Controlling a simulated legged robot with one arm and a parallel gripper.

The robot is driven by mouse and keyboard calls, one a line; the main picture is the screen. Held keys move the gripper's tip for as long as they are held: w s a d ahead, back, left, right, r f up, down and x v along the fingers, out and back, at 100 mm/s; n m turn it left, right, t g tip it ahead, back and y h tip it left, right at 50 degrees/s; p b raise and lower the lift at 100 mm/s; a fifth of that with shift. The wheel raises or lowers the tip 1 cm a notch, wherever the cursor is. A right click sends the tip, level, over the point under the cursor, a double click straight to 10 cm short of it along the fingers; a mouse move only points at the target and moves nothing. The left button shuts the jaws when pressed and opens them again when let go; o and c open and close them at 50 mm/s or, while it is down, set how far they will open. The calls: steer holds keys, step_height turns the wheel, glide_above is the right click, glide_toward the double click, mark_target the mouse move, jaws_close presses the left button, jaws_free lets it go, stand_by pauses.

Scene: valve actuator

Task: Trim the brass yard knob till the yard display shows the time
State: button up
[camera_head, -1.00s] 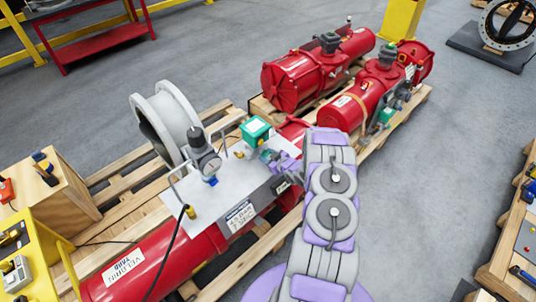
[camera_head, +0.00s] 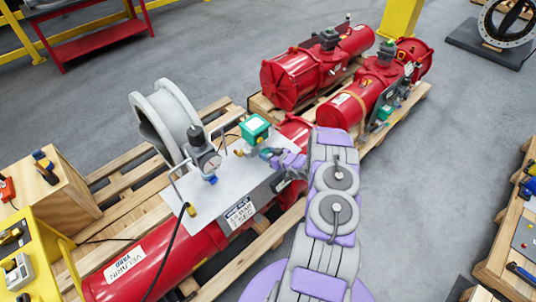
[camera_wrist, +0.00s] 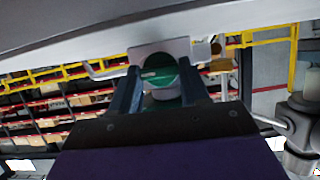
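A red actuator (camera_head: 180,255) with a VELARIN YARD label lies on a pallet, with a grey panel (camera_head: 222,190) on it. A small brass fitting (camera_head: 239,153) sits by the panel's far edge, just left of my gripper (camera_head: 265,153). I cannot tell if it is the yard knob. A green box (camera_head: 254,128) with a pale face stands behind; I read no time on it. In the wrist view my gripper's dark fingers (camera_wrist: 160,85) are apart, either side of a green round part (camera_wrist: 158,72) with a pale line. Contact is not clear.
A grey flanged ring (camera_head: 165,120) is behind. More red actuators (camera_head: 310,75) lie on a pallet at the back. A cable (camera_head: 170,250) crosses the front.

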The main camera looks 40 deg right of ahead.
steer(key=shift+o, duration=0.8)
steer(key=p+v, duration=0.2)
steer(key=v, duration=1.5)
steer(key=shift+s, duration=0.2)
steer(key=shift+d, duration=0.1)
